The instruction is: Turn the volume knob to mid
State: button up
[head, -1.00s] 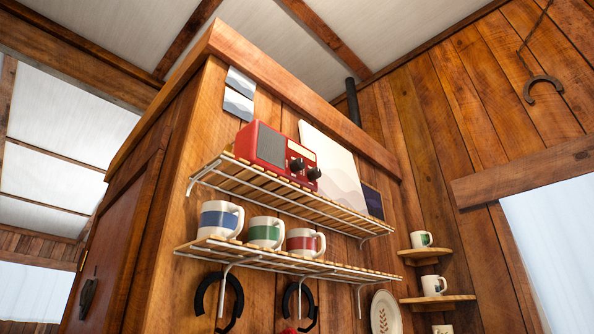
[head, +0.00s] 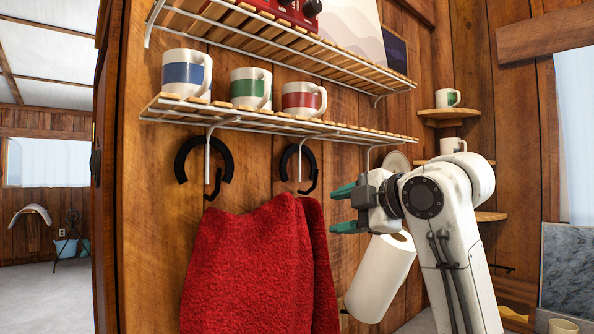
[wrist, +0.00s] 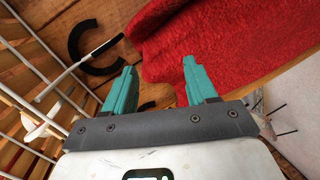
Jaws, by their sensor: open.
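The red radio (head: 276,10) sits on the upper slatted shelf (head: 330,55) and is cut off by the top edge of the head view. A dark knob (head: 312,7) shows at its lower right front; its setting and whether it is the volume knob cannot be told. My gripper (head: 345,209) is open and empty, with teal fingers pointing left, well below and right of the radio, in front of the wall. In the wrist view my gripper (wrist: 160,82) shows both fingers apart with nothing between them; the radio is not visible there.
Blue, green and red banded mugs (head: 186,73) stand on the lower shelf (head: 270,122), above my gripper. A red towel (head: 260,265) hangs left of it. A paper roll (head: 380,277) is just below. Corner shelves (head: 450,113) hold more mugs.

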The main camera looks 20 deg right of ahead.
jog(key=s+a+r+n+t+p, duration=0.1)
jog(key=s+a+r+n, duration=0.3)
jog(key=r, duration=0.9)
jog(key=s+a+r+n+t+p, duration=0.15)
jog(key=s+r+n, duration=0.3)
jog(key=r, duration=0.75)
jog(key=s+a+r+n+t+p, duration=0.1)
jog(key=s+a+r+n, duration=0.3)
jog(key=r, duration=0.9)
jog(key=w+a+p, duration=0.1)
jog(key=w+p, duration=0.2)
jog(key=w, duration=0.6)
jog(key=shift+a+f+y+p, duration=0.15)
jog(key=shift+f+y+p, duration=0.15)
jog(key=shift+y+p, duration=0.1)
jog(key=shift+g, duration=0.25)
jog(key=shift+m, duration=0.25)
jog(key=c, duration=1.1)
